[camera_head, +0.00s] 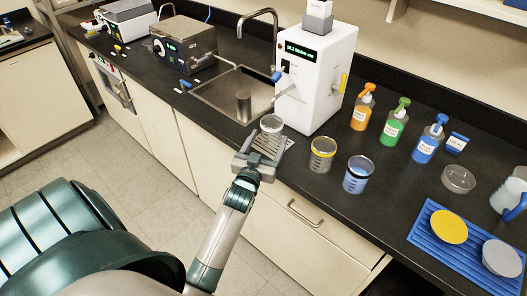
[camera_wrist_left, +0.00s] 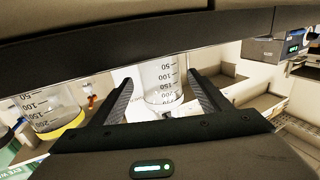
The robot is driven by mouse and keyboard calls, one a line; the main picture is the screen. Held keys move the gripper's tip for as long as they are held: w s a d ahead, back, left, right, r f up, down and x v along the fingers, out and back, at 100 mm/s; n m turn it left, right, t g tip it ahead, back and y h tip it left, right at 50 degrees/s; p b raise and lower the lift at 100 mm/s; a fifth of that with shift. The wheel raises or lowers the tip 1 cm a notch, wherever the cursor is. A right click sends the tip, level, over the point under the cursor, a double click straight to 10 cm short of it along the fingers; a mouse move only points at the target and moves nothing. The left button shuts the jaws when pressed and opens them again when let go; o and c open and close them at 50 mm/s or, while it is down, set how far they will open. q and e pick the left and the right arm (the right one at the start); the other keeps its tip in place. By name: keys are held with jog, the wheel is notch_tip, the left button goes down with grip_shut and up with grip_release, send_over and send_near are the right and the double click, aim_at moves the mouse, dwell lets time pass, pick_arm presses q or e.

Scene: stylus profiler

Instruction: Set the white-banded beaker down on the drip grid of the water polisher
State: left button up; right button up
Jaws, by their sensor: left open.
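The white-banded beaker (camera_head: 271,124) is clear and stands upright on the drip grid (camera_head: 287,144) in front of the white water polisher (camera_head: 317,75). My left gripper (camera_head: 259,154) is open at the near side of the beaker, low over the grid. In the left wrist view, the beaker (camera_wrist_left: 162,72) with its printed scale shows between the tips of the two open fingers (camera_wrist_left: 160,85), with a gap on each side. The gripper hides part of the grid. My right gripper is not in view.
A sink (camera_head: 228,96) lies to the left. A blue rack (camera_head: 440,245) is at far right.

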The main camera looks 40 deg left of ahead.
aim_at(268, 139)
pick_arm(q)
jog(key=shift+b+v, duration=0.35)
jog(key=shift+v, duration=1.65)
